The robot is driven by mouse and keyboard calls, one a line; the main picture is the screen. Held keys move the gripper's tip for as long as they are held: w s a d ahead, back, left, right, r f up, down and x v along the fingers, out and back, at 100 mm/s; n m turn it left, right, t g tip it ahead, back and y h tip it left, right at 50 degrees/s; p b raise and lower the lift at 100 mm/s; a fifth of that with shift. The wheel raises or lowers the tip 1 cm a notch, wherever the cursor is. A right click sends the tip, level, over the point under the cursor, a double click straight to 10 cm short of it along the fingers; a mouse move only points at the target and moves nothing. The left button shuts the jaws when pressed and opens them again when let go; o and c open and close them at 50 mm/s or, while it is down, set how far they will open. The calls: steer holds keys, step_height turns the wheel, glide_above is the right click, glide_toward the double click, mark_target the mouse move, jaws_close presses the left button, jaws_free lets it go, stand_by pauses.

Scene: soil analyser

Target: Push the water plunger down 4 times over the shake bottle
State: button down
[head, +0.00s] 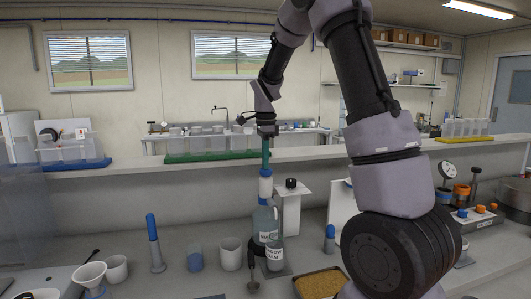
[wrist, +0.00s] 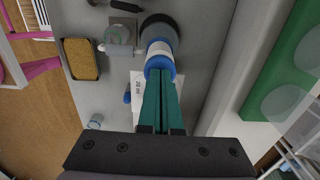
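The water dispenser is a teal bottle (head: 264,222) with a white and blue plunger (head: 265,186) on top. The plunger also shows in the wrist view (wrist: 159,60). A clear shake bottle (head: 274,258) with a white label stands upright in front of it; it also shows in the wrist view (wrist: 118,34). My gripper (head: 265,167) points straight down above the plunger. Its teal fingers (wrist: 160,82) are shut together, with nothing seen between them. The tips are at or just above the plunger's top; I cannot tell whether they touch.
A tray of soil (head: 320,282) lies right of the shake bottle. A white stand (head: 292,212) is close behind on the right. White cups (head: 230,254) and a blue-handled tool (head: 154,243) stand left. A green rack (head: 215,155) sits on the ledge behind.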

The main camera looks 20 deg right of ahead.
steer(key=shift+s+f, duration=0.1)
steer(key=shift+f, duration=0.1)
step_height(320, 180, up, 11)
stand_by(0.4)
stand_by(0.7)
